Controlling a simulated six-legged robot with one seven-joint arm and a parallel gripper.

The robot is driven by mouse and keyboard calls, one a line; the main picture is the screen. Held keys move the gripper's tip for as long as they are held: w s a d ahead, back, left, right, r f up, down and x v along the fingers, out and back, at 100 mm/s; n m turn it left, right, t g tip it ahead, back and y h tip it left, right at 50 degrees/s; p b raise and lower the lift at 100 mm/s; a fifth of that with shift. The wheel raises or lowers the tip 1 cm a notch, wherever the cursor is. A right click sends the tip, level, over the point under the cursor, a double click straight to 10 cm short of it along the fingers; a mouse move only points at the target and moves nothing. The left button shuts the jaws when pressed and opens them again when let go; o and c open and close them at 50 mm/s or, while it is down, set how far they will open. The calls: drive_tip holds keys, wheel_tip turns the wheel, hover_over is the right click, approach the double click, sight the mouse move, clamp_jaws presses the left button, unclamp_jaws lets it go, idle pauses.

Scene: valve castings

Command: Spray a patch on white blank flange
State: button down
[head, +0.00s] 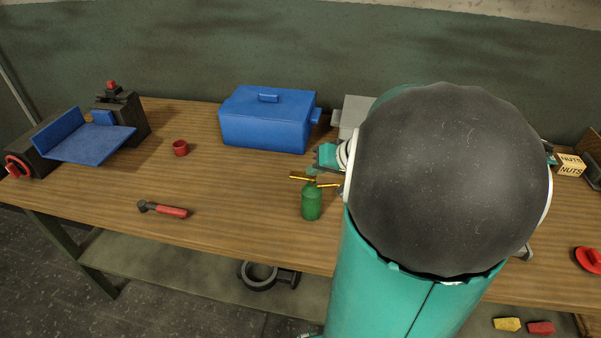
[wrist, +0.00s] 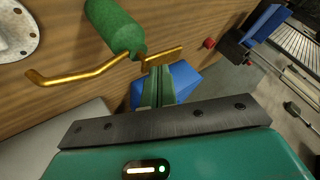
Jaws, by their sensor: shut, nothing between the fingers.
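A green spray can (head: 311,203) with a brass spout and lever stands upright on the bench, left of my arm. In the wrist view the green can (wrist: 114,28) is just beyond my fingers, its brass lever close to their tips. My gripper (wrist: 155,72) is shut and empty; I cannot tell whether it touches the lever. In the head view my gripper (head: 318,163) is partly seen just above and behind the can. A pale disc with bolt holes (wrist: 15,32), likely the white blank flange, is cut off at the wrist view's top left. I cannot find it in the head view.
A blue lidded box (head: 262,125) stands behind the can, with a grey block (head: 354,110) to its right. A red cup (head: 180,148), a red-handled tool (head: 165,210) and a blue tray (head: 88,143) are left. My arm hides much of the right bench.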

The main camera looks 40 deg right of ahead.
drive_tip(key=shift+f, duration=0.5)
idle(0.3)
drive_tip(key=shift+r, duration=0.45)
wheel_tip(320, 180, up, 6)
idle(0.8)
idle(0.7)
